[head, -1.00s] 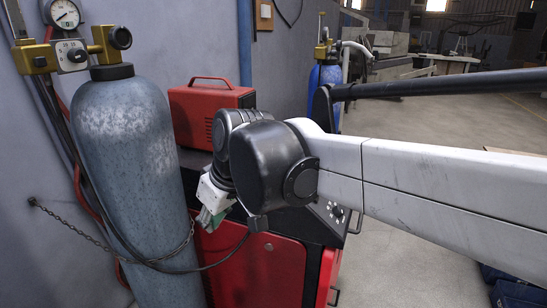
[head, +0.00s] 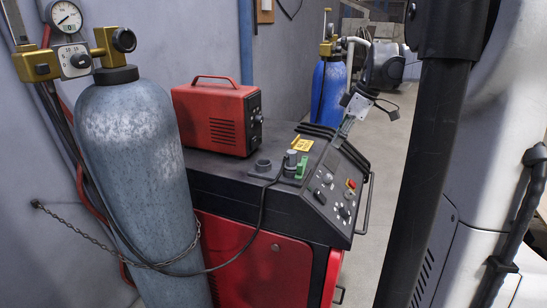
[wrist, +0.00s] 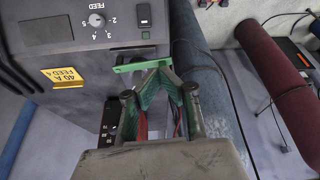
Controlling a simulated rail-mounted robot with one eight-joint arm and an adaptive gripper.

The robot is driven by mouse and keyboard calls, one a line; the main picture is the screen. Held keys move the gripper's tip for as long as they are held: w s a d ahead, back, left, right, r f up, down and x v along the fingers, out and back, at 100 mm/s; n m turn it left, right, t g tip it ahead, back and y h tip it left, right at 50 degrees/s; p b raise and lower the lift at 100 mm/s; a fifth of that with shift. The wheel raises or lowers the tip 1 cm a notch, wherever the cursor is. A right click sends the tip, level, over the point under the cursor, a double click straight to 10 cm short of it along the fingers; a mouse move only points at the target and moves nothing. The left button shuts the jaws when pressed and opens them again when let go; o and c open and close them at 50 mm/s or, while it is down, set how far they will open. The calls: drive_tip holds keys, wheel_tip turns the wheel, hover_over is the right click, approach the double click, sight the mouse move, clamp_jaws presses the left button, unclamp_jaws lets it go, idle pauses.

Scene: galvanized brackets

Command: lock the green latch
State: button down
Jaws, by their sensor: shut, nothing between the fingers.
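The green latch (wrist: 143,65) shows in the wrist view as a flat bar with a hole at its left end, close to the dark panel's edge. In the head view a green piece (head: 302,167) stands on the cart top beside a dark round fitting; I take it for the latch. My gripper (wrist: 160,72) has its green-padded fingers converging to a shut, empty tip. The tip overlaps the right part of the latch in the wrist view; I cannot tell whether they touch. In the head view my gripper (head: 345,126) is small, right of the cart's top.
The red unit (head: 217,115) sits on the black and red cart (head: 245,250). A yellow label (head: 301,144) lies near the control panel (head: 337,190). A grey cylinder (head: 135,160) is chained at left; a blue cylinder (head: 326,95) stands behind. A cable crosses the cart front.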

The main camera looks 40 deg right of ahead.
drive_tip(key=w+a+f+p, duration=0.1)
drive_tip(key=w+a+f, duration=0.3)
drive_tip(key=f, duration=0.5)
drive_tip(key=shift+w+a+f+p, duration=0.15)
drive_tip(key=shift+w+a+p, duration=0.2)
drive_tip(key=shift+w, duration=0.6)
